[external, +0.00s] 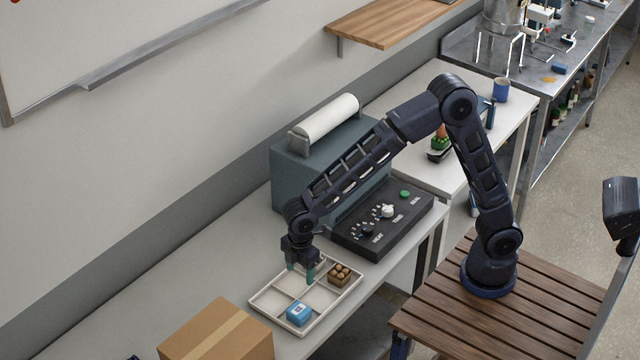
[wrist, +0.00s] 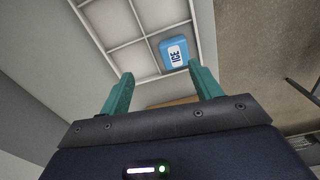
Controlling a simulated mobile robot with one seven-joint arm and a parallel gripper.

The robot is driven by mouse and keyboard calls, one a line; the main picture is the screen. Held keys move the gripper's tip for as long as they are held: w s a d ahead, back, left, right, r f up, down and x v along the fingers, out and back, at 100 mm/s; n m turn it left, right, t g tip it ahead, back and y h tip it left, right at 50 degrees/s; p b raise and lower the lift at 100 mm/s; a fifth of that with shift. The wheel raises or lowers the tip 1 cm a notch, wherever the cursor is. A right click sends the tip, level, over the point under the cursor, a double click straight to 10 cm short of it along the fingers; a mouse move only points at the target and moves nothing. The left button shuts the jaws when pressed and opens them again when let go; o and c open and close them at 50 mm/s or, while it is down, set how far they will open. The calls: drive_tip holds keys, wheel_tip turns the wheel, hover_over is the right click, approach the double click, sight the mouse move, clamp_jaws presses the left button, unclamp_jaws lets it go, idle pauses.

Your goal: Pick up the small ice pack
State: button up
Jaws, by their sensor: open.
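The small ice pack (external: 299,314) is a blue block with a white label. It lies in the front compartment of a white divided tray (external: 262,309) on the table. In the wrist view the ice pack (wrist: 175,54) shows its "ICE" label, beyond my fingertips and slightly right of the middle between them. My gripper (external: 300,274) is open and empty, with teal fingers, above the back part of the tray. In the wrist view my gripper (wrist: 160,82) has its two fingers spread wide apart. The ice pack is apart from both fingers.
A brown item with several round tops (external: 340,274) sits in the tray's right compartment. A cardboard box (external: 217,335) stands left of the tray. A black control panel (external: 382,225) and a grey machine (external: 300,165) stand behind it.

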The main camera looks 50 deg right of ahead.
sight(299, 309)
drive_tip(key=shift+n, duration=0.5)
drive_tip(key=a+f, duration=0.1)
drive_tip(key=s+a+f, duration=0.1)
drive_tip(key=a+f, duration=0.1)
drive_tip(key=shift+s+a+f, duration=0.1)
drive_tip(key=shift+s+a, duration=0.25)
drive_tip(key=shift+s, duration=0.05)
drive_tip(key=shift+d+f, duration=0.15)
drive_tip(key=shift+f, duration=5)
drive_tip(key=c, duration=0.8)
drive_tip(key=shift+r, duration=0.1)
